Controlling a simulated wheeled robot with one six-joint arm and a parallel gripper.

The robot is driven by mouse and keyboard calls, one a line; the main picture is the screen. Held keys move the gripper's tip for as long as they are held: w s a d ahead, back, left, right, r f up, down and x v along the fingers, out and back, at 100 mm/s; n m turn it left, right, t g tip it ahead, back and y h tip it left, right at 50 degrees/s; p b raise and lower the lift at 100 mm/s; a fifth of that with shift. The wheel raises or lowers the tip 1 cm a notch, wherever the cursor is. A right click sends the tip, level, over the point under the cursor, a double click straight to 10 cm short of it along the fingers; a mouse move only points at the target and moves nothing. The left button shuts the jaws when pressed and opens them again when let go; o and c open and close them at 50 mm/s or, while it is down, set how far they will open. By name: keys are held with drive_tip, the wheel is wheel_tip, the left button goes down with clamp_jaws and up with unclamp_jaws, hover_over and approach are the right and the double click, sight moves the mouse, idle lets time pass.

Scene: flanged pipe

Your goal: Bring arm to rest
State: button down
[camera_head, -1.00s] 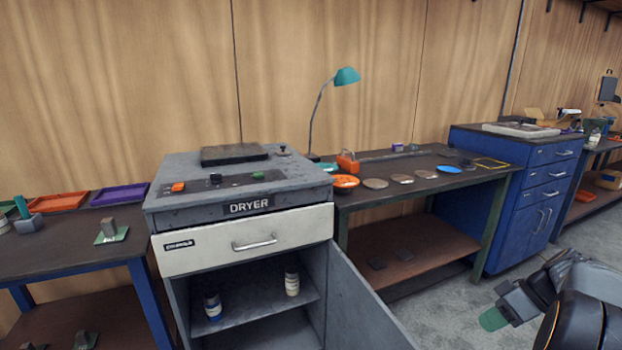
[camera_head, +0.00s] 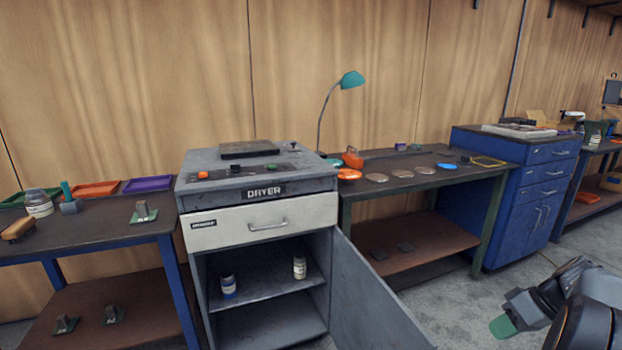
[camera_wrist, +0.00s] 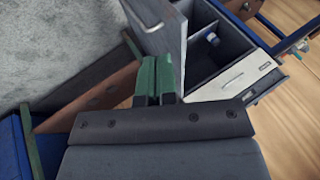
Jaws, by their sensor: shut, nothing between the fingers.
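My gripper (camera_head: 503,326) is at the lower right of the head view, held out over the floor in front of the blue cabinet, apart from any furniture. In the wrist view its green fingers (camera_wrist: 155,78) lie side by side, shut with nothing between them. My dark arm links fill the lower right corner of the head view, and part of the arm is outside the picture.
A grey dryer cabinet (camera_head: 262,188) stands at the centre with its lower door (camera_head: 372,300) swung open toward me. Two bottles stand inside. A workbench (camera_head: 440,178) and a blue drawer cabinet (camera_head: 490,200) stand to the right. Grey floor (camera_head: 450,300) is clear between door and gripper.

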drive_tip(key=s+a+r+m+h+p, duration=0.1)
drive_tip(key=s+a+r+h+p, duration=0.2)
drive_tip(key=a+r+p, duration=0.7)
drive_tip(key=s+a+r+m+t+h+p, duration=0.1)
drive_tip(key=s+a+r+h+p, duration=0.2)
drive_tip(key=a+r+p, duration=0.7)
drive_tip(key=s+a, duration=0.1)
drive_tip(key=a, duration=0.4)
drive_tip(key=shift+m+p, duration=0.3)
drive_tip(key=shift+m, duration=0.1)
